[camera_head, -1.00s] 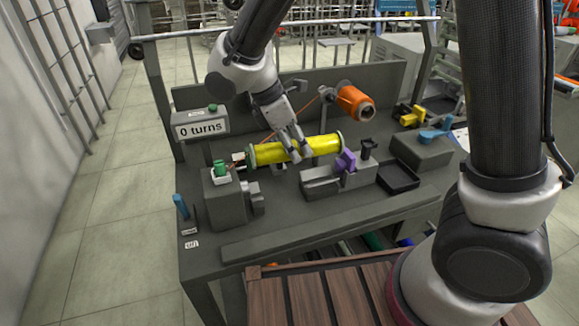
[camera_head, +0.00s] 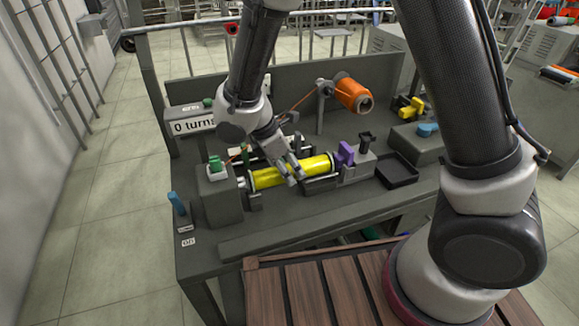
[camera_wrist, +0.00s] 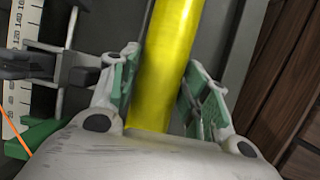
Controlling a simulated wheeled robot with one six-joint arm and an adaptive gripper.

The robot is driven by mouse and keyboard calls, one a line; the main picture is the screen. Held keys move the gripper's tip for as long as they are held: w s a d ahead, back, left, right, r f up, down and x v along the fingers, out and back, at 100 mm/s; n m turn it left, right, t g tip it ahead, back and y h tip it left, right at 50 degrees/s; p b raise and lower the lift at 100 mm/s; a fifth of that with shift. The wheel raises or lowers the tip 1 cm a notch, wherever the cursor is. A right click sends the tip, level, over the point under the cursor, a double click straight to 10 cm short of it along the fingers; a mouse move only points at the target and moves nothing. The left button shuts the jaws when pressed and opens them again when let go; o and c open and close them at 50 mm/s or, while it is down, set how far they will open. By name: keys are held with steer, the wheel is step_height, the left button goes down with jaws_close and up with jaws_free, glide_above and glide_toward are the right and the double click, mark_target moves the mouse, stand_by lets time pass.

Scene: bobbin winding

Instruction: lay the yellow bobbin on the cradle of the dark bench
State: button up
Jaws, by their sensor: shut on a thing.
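The yellow bobbin (camera_head: 316,165) lies level, in line between the grey headstock block (camera_head: 216,198) on the left and the purple-topped tailstock (camera_head: 344,152) on the right. My gripper (camera_head: 294,179) reaches down over the bobbin's middle and is shut on it. In the wrist view the yellow tube (camera_wrist: 168,60) runs between my two green-lined fingers. Cradle supports (camera_head: 255,198) of the dark bench (camera_head: 300,235) show low under the bobbin's left end. I cannot tell whether the bobbin touches them.
An orange thread spool (camera_head: 352,94) stands on a post behind. A black tray (camera_head: 397,170) sits to the right, near a yellow part (camera_head: 411,107) and a blue knob (camera_head: 428,130). The "0 turns" display (camera_head: 192,125) is at the back left. A scale (camera_wrist: 13,60) shows in the wrist view.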

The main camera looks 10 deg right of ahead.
steer(key=shift+f, duration=0.1)
steer(key=o, duration=1.1)
steer(key=shift+o, duration=0.2)
steer(key=v, duration=1.2)
steer(key=s+d+r+m+y, duration=0.1)
steer(key=d+r+m+y, duration=0.1)
steer(key=d+r+m, duration=0.6)
steer(key=s+d+r+m+y, duration=0.1)
steer(key=d+r+m, duration=0.15)
steer(key=d, duration=0.95)
steer(key=s+d+r+m+t+y, duration=0.1)
steer(key=s+d+r+m+t, duration=0.2)
steer(key=s+d+m, duration=0.6)
steer(key=s+d, duration=0.3)
steer(key=shift+r+m+y, duration=0.25)
steer(key=shift+m+y, duration=0.1)
steer(key=shift+y, duration=0.05)
